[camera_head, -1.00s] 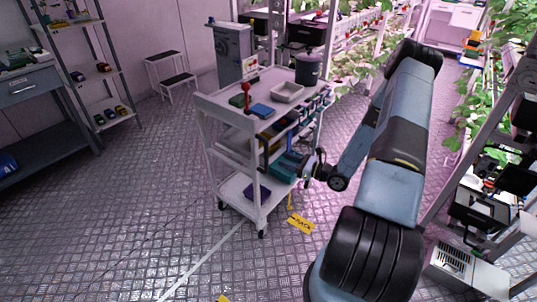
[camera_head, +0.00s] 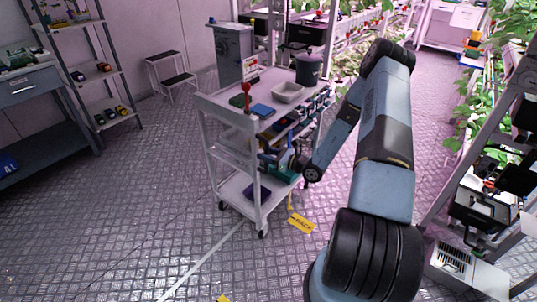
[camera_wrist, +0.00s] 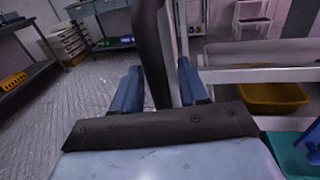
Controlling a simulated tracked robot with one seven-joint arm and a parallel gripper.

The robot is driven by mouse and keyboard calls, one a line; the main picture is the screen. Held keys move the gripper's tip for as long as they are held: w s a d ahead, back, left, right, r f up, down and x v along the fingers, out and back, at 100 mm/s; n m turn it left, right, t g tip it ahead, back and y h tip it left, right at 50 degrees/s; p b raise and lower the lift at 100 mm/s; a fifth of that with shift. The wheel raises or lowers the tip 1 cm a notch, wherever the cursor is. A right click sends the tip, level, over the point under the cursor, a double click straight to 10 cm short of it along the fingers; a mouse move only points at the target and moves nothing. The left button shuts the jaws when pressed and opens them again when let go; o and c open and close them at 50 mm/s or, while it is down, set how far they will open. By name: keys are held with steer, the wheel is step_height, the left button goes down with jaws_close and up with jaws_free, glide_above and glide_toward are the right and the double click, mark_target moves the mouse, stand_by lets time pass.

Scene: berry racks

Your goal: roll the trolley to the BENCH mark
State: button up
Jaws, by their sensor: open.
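The white trolley (camera_head: 233,145) stands upright in the middle of the head view, with loaded shelves. My gripper (camera_head: 270,158) is at its right side, by the middle shelf, partly hidden by trolley parts. In the wrist view my gripper (camera_wrist: 160,92) is open, its two blue fingers apart. A dark upright bar (camera_wrist: 150,45) and a pale trolley post (camera_wrist: 179,40) show between and beyond the fingers; I cannot tell whether they touch. A yellow floor label (camera_head: 301,222) lies right of the trolley's front wheel; its word is not clearly readable. No mark readable as BENCH shows.
A grey bench (camera_head: 30,90) and a shelf rack (camera_head: 100,75) stand at the left. A step stool (camera_head: 172,80) is near the back wall. Plant racks (camera_head: 505,110) line the right. Open floor (camera_head: 130,200) lies left and in front of the trolley, with a white line on it.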

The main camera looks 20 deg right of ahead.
jaws_close()
stand_by(0.3)
